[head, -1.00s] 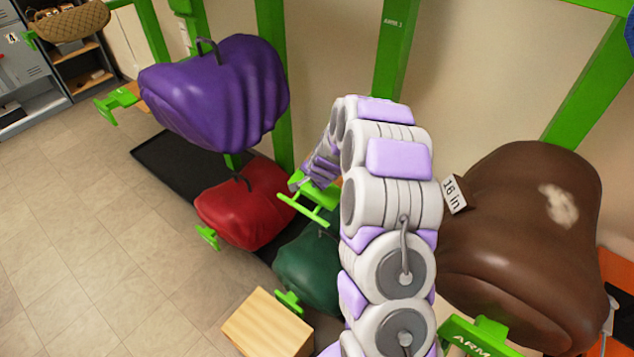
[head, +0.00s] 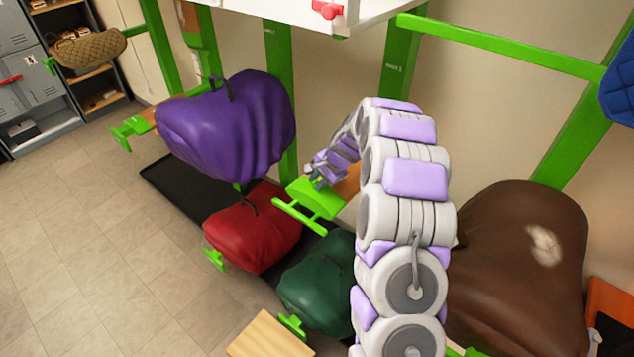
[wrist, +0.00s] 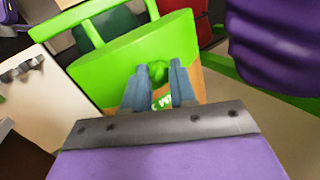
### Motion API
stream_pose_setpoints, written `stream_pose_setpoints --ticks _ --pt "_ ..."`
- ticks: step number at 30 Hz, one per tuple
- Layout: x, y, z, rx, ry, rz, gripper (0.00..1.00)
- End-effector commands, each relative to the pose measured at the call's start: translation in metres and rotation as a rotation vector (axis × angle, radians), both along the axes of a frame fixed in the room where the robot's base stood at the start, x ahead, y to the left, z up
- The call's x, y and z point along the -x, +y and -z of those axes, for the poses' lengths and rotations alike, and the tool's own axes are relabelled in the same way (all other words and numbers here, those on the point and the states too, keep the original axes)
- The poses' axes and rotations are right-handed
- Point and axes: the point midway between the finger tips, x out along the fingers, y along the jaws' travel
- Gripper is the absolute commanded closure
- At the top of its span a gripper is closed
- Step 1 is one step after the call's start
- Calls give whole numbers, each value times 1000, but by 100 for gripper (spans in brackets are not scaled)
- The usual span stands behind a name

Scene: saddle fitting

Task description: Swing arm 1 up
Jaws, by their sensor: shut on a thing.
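The green swing arm (head: 318,199) sticks out from the wall frame in the middle of the head view, with a crossbar at its outer end and wood behind it. Its number cannot be read. In the wrist view the same arm (wrist: 135,55) fills the upper middle, its broad green face towards me. My gripper (wrist: 158,82) is shut on a small green knob on that face, which the fingers partly hide. In the head view my gripper (head: 317,180) is small and partly hidden at the arm's far side. No saddle sits on this arm.
A purple covered saddle (head: 230,125) hangs close on the left. Red (head: 252,228) and green (head: 318,283) covered saddles sit below. A large brown one (head: 520,265) is on the right. A white shelf (head: 375,15) is overhead. Floor at the left is clear.

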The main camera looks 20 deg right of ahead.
Motion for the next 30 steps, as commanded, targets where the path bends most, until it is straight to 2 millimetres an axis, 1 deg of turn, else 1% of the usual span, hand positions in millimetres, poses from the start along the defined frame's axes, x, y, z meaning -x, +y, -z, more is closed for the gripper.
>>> stream_pose_setpoints --ticks 7,8,15,16,25,28,30 --pt "-2 -3 -1 2 -7 6 100" --pt "-2 -3 -1 2 -7 6 73" --pt "0 -1 -1 1 -5 3 50" --pt "1 0 -2 1 -5 3 49" --pt "3 0 -4 2 -4 2 49" --pt "6 -3 -13 1 -6 2 49" --pt "10 -7 -22 1 -5 2 49"
